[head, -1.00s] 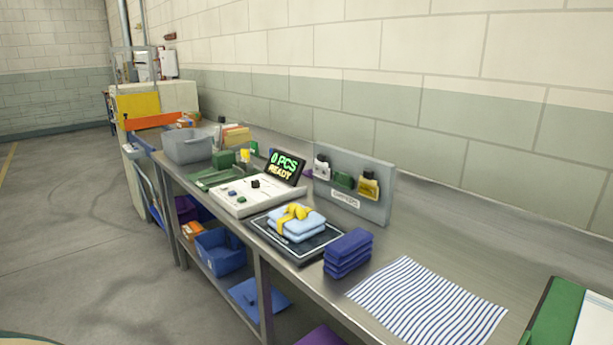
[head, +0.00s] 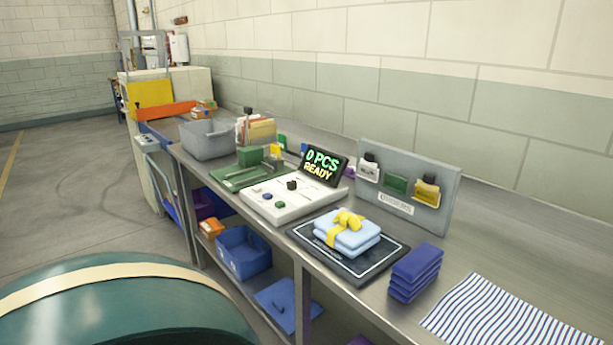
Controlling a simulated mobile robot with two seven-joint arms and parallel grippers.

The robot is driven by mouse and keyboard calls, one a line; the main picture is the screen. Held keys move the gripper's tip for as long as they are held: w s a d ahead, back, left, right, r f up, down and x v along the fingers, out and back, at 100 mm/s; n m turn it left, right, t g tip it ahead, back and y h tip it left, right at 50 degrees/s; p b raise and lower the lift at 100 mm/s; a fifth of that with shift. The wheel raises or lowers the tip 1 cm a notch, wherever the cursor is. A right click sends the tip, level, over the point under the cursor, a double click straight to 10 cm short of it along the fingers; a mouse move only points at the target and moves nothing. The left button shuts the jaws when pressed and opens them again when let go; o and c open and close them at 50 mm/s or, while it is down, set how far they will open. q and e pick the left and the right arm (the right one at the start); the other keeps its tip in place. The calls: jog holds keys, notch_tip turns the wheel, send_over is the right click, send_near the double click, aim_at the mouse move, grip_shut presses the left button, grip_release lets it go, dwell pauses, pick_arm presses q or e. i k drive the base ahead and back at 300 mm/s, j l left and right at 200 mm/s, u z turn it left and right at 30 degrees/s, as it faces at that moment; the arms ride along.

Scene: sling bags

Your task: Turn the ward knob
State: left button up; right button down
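A white control panel (head: 315,200) lies on the steel bench. It carries a black knob (head: 292,185), a blue button (head: 267,196) and a green button (head: 280,205). I cannot read a ward label on the knob at this size. A black display (head: 323,165) behind the panel reads "0 PCS READY". Neither gripper is in the head view, so I cannot see where they are relative to the knob.
Right of the panel, light blue folded cloths with a yellow tie (head: 346,233) lie on a black mat (head: 378,264). Navy cloths (head: 415,272) and a striped cloth (head: 495,315) follow. A grey board (head: 440,178) stands behind. A grey bin (head: 207,139) is left. Floor beside the bench is open.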

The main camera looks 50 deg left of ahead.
aim_at(291, 185)
jog(key=j+z, duration=0.2)
jog(key=j, duration=0.35)
jog(key=k+j+z, duration=0.2)
jog(key=j, duration=0.3)
jog(key=k+j, duration=0.1)
jog(key=j, duration=0.35)
jog(key=k+j, duration=0.1)
jog(key=j, duration=0.3)
jog(key=k+j, duration=0.1)
jog(key=j, duration=0.35)
jog(key=k+j+z, duration=0.1)
jog(key=j, duration=0.3)
jog(key=k+j, duration=0.1)
jog(key=j, duration=0.35)
